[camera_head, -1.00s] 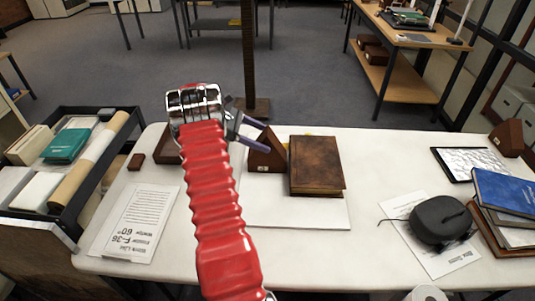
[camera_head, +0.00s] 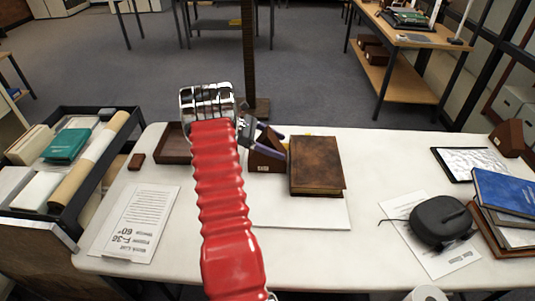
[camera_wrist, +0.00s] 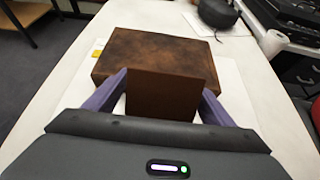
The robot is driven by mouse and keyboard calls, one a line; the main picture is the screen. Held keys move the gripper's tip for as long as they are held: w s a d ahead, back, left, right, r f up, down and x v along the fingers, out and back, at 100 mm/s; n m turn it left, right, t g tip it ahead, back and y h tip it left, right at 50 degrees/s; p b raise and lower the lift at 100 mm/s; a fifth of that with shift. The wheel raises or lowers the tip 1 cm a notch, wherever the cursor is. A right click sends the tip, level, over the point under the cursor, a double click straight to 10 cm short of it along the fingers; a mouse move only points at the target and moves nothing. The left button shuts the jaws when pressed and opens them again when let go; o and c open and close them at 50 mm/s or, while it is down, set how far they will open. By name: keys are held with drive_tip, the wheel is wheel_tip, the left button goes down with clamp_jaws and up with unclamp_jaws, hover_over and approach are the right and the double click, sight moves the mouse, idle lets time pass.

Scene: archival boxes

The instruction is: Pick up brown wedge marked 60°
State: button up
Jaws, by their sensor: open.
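A brown wedge (camera_head: 266,160) stands on a white board on the table, just left of a brown leather-like book (camera_head: 316,165). Its small label is too small to read. In the wrist view the wedge (camera_wrist: 160,97) shows as a flat brown face between my purple fingers, with the book (camera_wrist: 160,55) beyond it. My gripper (camera_head: 273,142) is open, with its fingers on either side of the wedge. I cannot tell whether they touch it. Another brown wedge (camera_head: 509,137) stands at the table's far right, its label also unreadable.
A sheet (camera_head: 137,225) reading F-36 and 60° lies at left. A brown tray (camera_head: 172,148) and a small brown block (camera_head: 136,162) are behind it. At right are a black case (camera_head: 440,218), a tablet-like panel (camera_head: 468,163) and stacked books (camera_head: 506,195).

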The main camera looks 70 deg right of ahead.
drive_tip(key=shift+c, duration=0.4)
drive_tip(key=c, duration=1.4)
